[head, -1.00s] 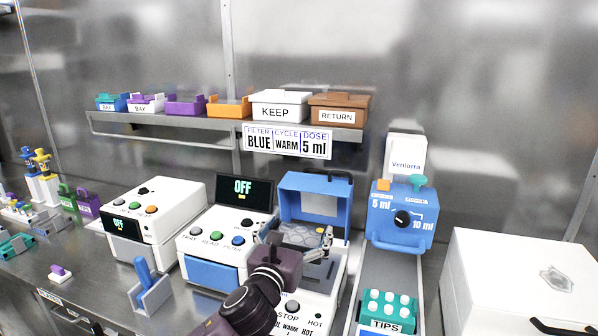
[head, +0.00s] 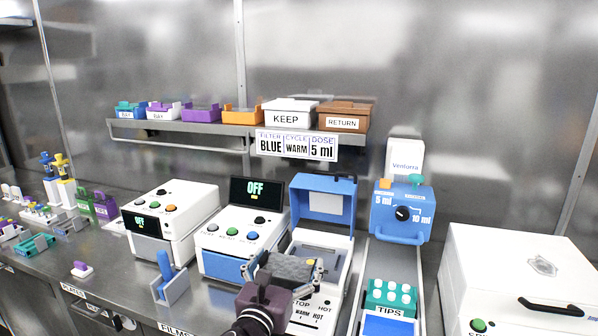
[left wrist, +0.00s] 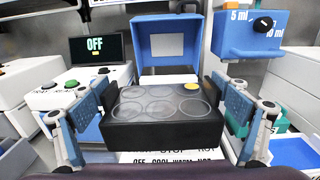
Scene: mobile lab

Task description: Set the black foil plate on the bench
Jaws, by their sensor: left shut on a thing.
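The black foil plate (head: 287,268) is dark, with round wells; its top shows in the left wrist view (left wrist: 150,128) with clear circles and one yellow spot at the back right. My left gripper (head: 288,272) is shut on it, one blue-padded finger at each side, and holds it level in front of the open blue-lidded machine (head: 325,203). The machine's grey bay (head: 322,252) shows behind the plate and looks empty. The steel bench (head: 120,293) has bare metal at the left. My right gripper is not in view.
A white machine with an OFF screen (head: 257,189) stands left of the blue-lidded one. A blue lever stand (head: 169,279) is at the front left. A blue dosing unit (head: 403,213), a teal tip rack (head: 391,297) and a large white box (head: 515,270) stand right.

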